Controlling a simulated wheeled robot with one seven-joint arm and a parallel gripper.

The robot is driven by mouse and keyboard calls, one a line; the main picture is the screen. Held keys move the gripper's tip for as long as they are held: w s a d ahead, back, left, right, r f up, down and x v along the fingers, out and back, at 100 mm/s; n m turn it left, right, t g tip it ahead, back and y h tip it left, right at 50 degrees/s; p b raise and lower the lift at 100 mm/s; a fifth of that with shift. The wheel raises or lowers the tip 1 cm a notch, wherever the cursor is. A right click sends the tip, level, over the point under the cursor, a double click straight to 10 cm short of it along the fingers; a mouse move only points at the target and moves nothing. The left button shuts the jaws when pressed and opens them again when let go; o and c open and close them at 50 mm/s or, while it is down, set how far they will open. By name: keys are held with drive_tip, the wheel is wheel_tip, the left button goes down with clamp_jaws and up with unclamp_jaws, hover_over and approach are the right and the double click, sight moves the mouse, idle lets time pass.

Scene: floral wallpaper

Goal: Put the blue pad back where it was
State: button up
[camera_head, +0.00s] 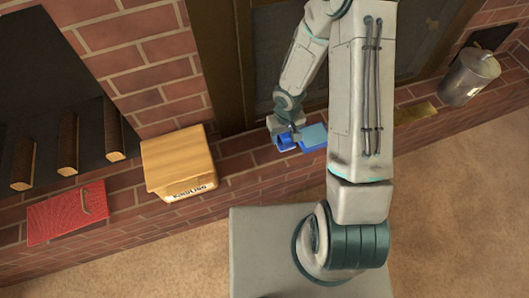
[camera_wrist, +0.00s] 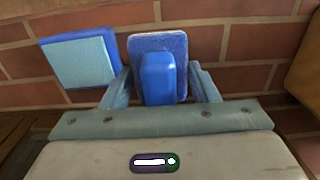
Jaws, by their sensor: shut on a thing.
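My gripper (camera_wrist: 162,88) is shut on a blue pad (camera_wrist: 176,42) with a raised blue handle block (camera_wrist: 158,78), which sits between the fingers in the wrist view. In the head view my gripper (camera_head: 284,128) is over the brick ledge, with the held blue pad (camera_head: 284,143) just below it. A second blue pad (camera_wrist: 80,60) with a pale blue face lies beside the held one, left of it in the wrist view. It is also in the head view (camera_head: 314,136), to the right of the held one. I cannot tell whether the held pad touches the ledge.
A wooden box (camera_head: 180,160) with printed lettering stands on the brick ledge (camera_head: 240,165) left of my gripper. Further left are a red board (camera_head: 66,213) and dark wooden blocks (camera_head: 68,140). A brass plate (camera_head: 416,113) and metal can (camera_head: 470,75) are at right.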

drive_tip(key=b, duration=0.2)
hover_over(264, 157)
wheel_tip(264, 157, down, 4)
drive_tip(key=shift+d+f, duration=0.1)
drive_tip(key=shift+f, duration=0.1)
wheel_tip(264, 157, down, 4)
drive_tip(key=shift+b, duration=1)
drive_tip(key=shift+r, duration=0.1)
drive_tip(key=o, duration=0.9)
wheel_tip(264, 157, up, 12)
drive_tip(key=p, duration=0.5)
drive_tip(key=shift+r, duration=0.1)
